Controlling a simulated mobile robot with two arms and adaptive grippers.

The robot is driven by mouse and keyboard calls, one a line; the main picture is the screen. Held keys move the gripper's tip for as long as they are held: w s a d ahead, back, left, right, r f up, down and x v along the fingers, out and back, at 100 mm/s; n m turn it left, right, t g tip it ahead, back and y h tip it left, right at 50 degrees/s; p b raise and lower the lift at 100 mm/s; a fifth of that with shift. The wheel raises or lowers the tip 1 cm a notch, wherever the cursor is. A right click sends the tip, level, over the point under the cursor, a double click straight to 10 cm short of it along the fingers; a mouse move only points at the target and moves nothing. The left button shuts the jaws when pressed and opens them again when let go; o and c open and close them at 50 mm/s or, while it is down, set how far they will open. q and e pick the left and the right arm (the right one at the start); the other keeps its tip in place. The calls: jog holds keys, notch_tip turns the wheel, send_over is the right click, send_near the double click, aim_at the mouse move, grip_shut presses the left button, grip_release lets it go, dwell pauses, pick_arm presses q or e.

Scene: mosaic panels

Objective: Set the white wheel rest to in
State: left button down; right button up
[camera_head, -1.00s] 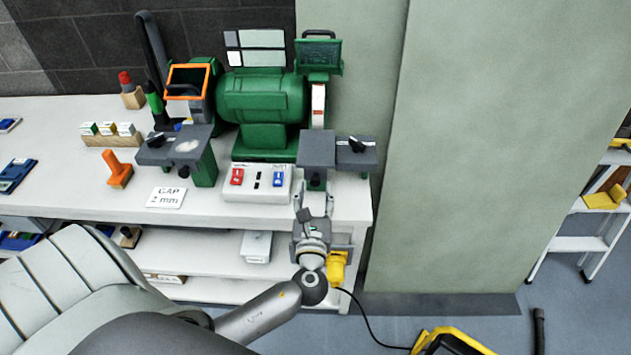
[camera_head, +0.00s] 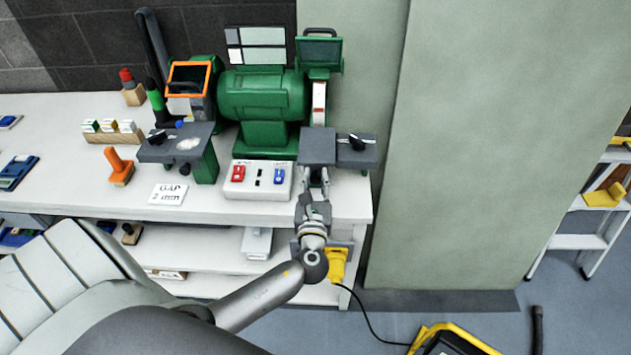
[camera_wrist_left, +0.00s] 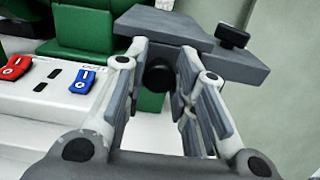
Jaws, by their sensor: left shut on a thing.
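The white wheel rest (camera_head: 317,147) is a grey plate in front of the white wheel (camera_head: 319,98), at the right end of the green grinder (camera_head: 262,100). A side plate with a black knob joins it on the right. My left gripper (camera_head: 314,180) is at the front of this rest, just below the plate. In the left wrist view, its fingers (camera_wrist_left: 160,68) stand either side of a round black knob (camera_wrist_left: 158,78) under the rest's plate (camera_wrist_left: 165,25) and are shut on it. The gap between rest and wheel is hard to see. My right gripper is not in view.
A second rest (camera_head: 178,143) stands at the grinder's left. A switch box (camera_head: 258,180) with red and blue switches and a "GAP 2 mm" card (camera_head: 168,194) lie left of my gripper. A yellow thing (camera_head: 337,265) hangs at the bench front. A grey-green wall is at right.

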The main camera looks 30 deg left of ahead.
pick_arm(q)
jog(key=shift+x, duration=1.15)
jog(key=c, duration=1.7)
grip_release()
jog(key=shift+r, duration=0.15)
jog(key=o, duration=0.5)
jog(key=shift+w, duration=0.1)
jog(key=v, duration=1.2)
jog(key=shift+f, duration=0.25)
